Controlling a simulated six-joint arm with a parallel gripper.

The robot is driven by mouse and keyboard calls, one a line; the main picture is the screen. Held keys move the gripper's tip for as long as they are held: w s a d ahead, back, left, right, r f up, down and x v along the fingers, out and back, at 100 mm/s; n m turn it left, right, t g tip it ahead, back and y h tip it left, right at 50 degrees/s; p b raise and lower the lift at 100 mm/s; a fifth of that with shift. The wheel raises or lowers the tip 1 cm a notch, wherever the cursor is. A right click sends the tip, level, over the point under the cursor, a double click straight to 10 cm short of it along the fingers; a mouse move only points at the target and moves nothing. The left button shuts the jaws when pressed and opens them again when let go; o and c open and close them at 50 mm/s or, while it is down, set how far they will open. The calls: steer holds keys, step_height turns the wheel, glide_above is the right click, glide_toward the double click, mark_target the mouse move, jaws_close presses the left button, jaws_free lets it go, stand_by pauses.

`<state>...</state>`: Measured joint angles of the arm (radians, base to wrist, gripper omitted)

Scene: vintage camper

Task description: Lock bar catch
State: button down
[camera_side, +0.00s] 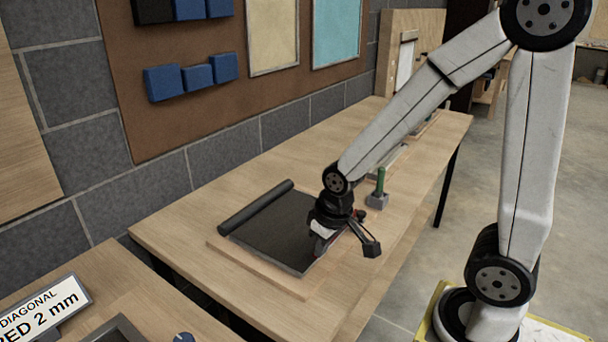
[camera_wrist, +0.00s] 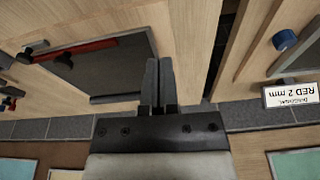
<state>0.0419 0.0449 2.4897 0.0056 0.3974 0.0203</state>
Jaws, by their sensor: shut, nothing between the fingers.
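A long red bar (camera_wrist: 82,48) with a dark end piece lies along one edge of a dark flat panel (camera_wrist: 112,72) in the wrist view. The same panel (camera_side: 270,236) sits on a wooden board in the side view, and part of the bar (camera_side: 321,245) shows beside my gripper. A small grey piece (camera_wrist: 39,45) is close to the bar's dark end; I cannot tell whether it is the catch or whether they touch. My gripper (camera_wrist: 159,66) is shut and empty, beside the panel's edge in the wrist view. My wrist hides much of the bar in the side view.
A black roll (camera_side: 256,207) lies along the panel's wall side. A green-handled tool (camera_side: 380,181) stands upright in a grey block behind my gripper. A sign (camera_side: 42,309) is at the lower left. The bench's near left surface (camera_side: 175,237) is clear.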

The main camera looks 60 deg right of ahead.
steer(key=w+d+m+g, duration=0.1)
steer(key=w+d+m, duration=0.4)
steer(key=d, duration=0.5)
steer(key=w+d+m+g, duration=0.1)
steer(key=w+d+m, duration=0.2)
steer(key=w+d, duration=0.45)
steer(key=s+d+m+y, duration=0.1)
steer(key=s+d+m, duration=0.1)
steer(key=d, duration=0.9)
steer(key=s+d+f+m+g+y, duration=0.1)
steer(key=s+d+m, duration=0.2)
steer(key=d, duration=0.8)
steer(key=shift+s+d+m+y, duration=0.2)
steer(key=shift+m+y, duration=0.2)
steer(key=shift+m, duration=0.4)
steer(key=shift+f, duration=0.1)
